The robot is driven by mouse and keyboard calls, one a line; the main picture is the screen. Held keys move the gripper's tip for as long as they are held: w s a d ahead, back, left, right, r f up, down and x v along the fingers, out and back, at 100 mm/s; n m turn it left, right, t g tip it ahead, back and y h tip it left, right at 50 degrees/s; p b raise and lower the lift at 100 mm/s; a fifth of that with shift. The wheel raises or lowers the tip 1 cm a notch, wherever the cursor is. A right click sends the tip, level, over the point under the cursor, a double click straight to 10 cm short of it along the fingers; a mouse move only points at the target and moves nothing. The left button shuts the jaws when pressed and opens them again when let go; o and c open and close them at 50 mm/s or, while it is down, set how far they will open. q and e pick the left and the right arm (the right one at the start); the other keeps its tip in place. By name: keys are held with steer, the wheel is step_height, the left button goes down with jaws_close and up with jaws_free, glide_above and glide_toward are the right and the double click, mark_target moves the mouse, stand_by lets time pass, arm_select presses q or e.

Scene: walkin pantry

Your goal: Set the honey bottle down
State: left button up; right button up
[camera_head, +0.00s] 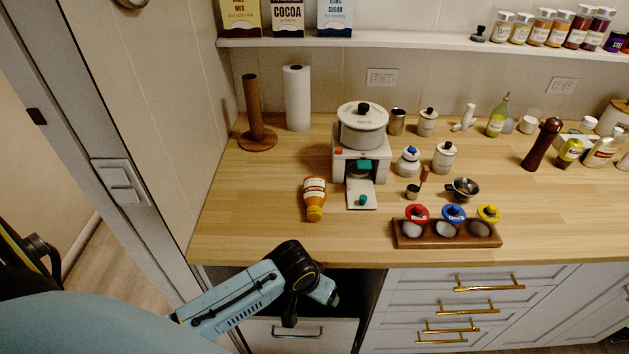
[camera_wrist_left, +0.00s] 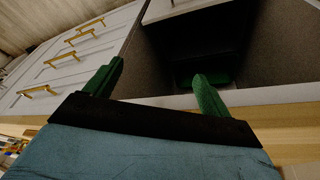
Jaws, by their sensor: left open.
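The orange-yellow bottle with a pale label, which I take as the honey bottle (camera_head: 315,192), is on the wooden counter (camera_head: 260,220) in the head view, left of the white appliance. Its orange cap points toward the counter's front edge; I cannot tell if it lies down or stands on its cap. My left gripper (camera_head: 332,300) is in front of and below the counter edge, well apart from the bottle. In the left wrist view my left gripper (camera_wrist_left: 157,76) has its green fingers apart, with nothing between them. My right gripper is not in view.
A dark open recess (camera_wrist_left: 180,55) lies under the counter ahead of my left gripper. The white appliance with a pot (camera_head: 362,130) stands right of the bottle. A wooden rack (camera_head: 445,235) holds three lidded jars. The counter's front left is clear.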

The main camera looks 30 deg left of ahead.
arm_select(q)
step_height(320, 180, up, 13)
steer(key=w+d+p, duration=0.1)
steer(key=w+p, duration=0.1)
steer(key=p, duration=0.1)
steer(key=n+y, duration=0.3)
steer(key=n, duration=0.3)
glide_toward(315, 191)
steer(key=b+x, duration=0.1)
steer(key=x, duration=1)
steer(key=c, duration=1.2)
